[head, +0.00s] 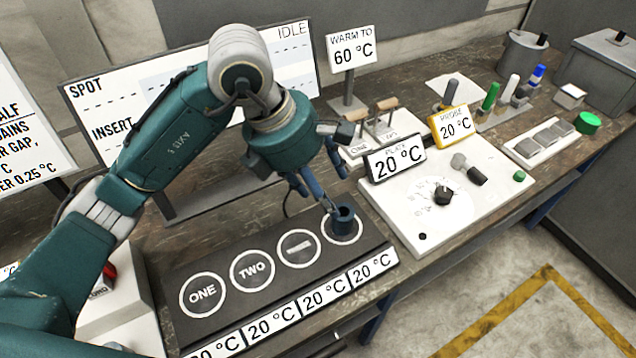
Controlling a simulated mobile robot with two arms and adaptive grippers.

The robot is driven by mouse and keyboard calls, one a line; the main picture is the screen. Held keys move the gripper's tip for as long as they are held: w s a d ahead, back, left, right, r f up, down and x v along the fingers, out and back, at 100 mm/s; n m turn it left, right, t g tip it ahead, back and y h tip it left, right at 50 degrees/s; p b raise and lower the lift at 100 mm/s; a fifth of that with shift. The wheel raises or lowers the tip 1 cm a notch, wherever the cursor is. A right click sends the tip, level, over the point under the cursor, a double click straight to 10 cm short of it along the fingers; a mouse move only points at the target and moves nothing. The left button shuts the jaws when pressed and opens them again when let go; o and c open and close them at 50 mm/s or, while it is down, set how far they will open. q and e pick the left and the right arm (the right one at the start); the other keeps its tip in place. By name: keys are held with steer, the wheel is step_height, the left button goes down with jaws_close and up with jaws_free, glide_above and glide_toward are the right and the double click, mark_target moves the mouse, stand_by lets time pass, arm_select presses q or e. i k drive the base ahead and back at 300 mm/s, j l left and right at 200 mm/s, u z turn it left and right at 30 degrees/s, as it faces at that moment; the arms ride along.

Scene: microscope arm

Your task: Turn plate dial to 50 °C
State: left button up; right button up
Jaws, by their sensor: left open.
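The plate dial (443,194) is a black knob on a white panel (400,212) right of centre, ringed by small scale marks too fine to read. The plate display (396,160) behind it reads 20 °C. My left gripper (334,192) is open to the left of the panel and apart from the dial. Its fingers hang just above and behind a small dark blue cup (345,222), which stands on the last circle of the black plate (225,325). I cannot tell whether a fingertip touches the cup. My right gripper is not in view.
A sign (352,52) reads WARM TO 60 °C. A yellow-framed probe display (455,124) reads 20 °C. Wooden-handled pieces (385,117) stand behind the plate display. The space above the dial is clear.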

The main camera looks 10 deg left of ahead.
mark_target(443, 193)
steer(key=k+l, duration=1.2)
steer(key=l, duration=0.1)
